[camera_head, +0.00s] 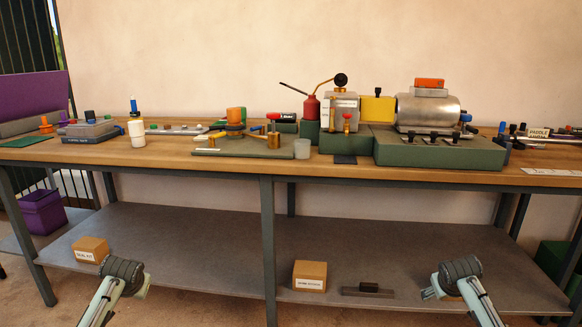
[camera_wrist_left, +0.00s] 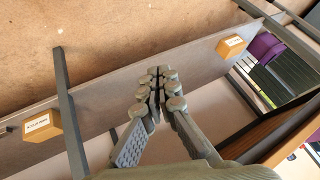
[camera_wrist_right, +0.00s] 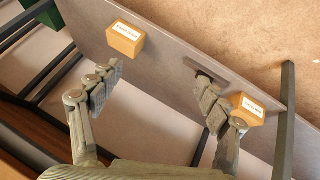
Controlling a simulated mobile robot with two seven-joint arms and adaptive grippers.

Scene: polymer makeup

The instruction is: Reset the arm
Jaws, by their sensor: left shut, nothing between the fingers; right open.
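Both my arms reach in from the bottom of the head view, in front of the lower shelf and below the tabletop. My left gripper (camera_head: 128,273) is in front of the shelf's left part, near a small cardboard box. The left wrist view shows its fingers (camera_wrist_left: 157,82) pressed together with nothing between them. My right gripper (camera_head: 452,281) is in front of the shelf's right part. In the right wrist view its fingers (camera_wrist_right: 155,72) are spread wide and empty. Neither gripper holds anything.
A long wooden workbench (camera_head: 365,176) carries a green-based machine (camera_head: 440,152) and several tools. A purple bin (camera_head: 43,213) stands at far left.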

